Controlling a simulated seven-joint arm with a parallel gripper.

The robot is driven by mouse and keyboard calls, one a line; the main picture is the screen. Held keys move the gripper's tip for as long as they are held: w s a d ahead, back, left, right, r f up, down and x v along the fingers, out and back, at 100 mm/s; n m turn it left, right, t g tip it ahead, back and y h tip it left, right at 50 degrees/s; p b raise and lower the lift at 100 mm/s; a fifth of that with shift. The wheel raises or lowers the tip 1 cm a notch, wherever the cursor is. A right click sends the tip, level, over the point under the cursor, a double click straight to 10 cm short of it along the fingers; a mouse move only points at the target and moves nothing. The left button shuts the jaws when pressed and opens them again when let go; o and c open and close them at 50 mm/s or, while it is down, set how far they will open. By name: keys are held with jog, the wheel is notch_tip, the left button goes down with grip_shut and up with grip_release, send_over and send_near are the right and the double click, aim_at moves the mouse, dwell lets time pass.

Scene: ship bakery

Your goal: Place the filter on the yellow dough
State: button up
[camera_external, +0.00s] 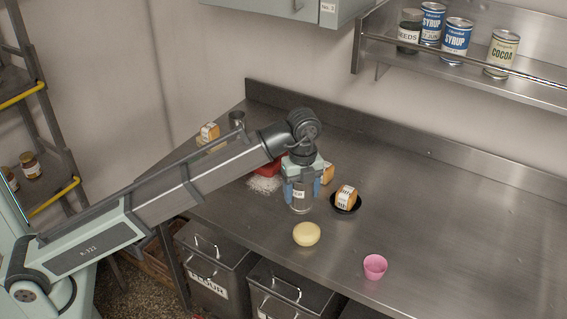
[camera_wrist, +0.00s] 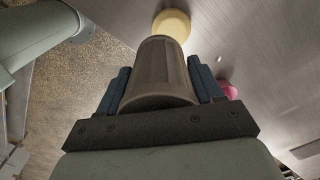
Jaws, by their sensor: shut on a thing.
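The yellow dough (camera_external: 306,234) is a pale, round, flattened lump near the front of the steel counter. My gripper (camera_external: 300,190) is shut on a grey, see-through-looking cylinder with a small white label, which I take to be the filter (camera_external: 301,206). The filter is upright, just behind and slightly left of the dough in the external view; whether its base touches the counter I cannot tell. In the wrist view the filter (camera_wrist: 160,72) sits between both fingers, and the dough (camera_wrist: 173,22) shows beyond its far end, partly hidden.
A pink cup (camera_external: 375,266) stands front right of the dough. A red object (camera_external: 271,165) and white powder (camera_external: 264,184) lie behind-left. The counter's right side is clear.

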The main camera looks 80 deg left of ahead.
jog(key=shift+w+a+r+n, duration=0.1)
jog(key=shift+w+r+n, duration=0.15)
jog(key=shift+w, duration=0.3)
jog(key=shift+w+r+n, duration=0.15)
jog(key=shift+w+r, duration=0.05)
jog(key=shift+w, duration=0.35)
jog(key=shift+w+n, duration=0.15)
jog(key=shift+n, duration=0.15)
jog(key=shift+f+n, duration=0.1)
jog(key=shift+n, duration=0.3)
send_over(307, 228)
jog(key=shift+f, duration=4.95)
jog(key=o, duration=1.3)
jog(key=shift+f, duration=0.15)
jog(key=shift+c, duration=0.2)
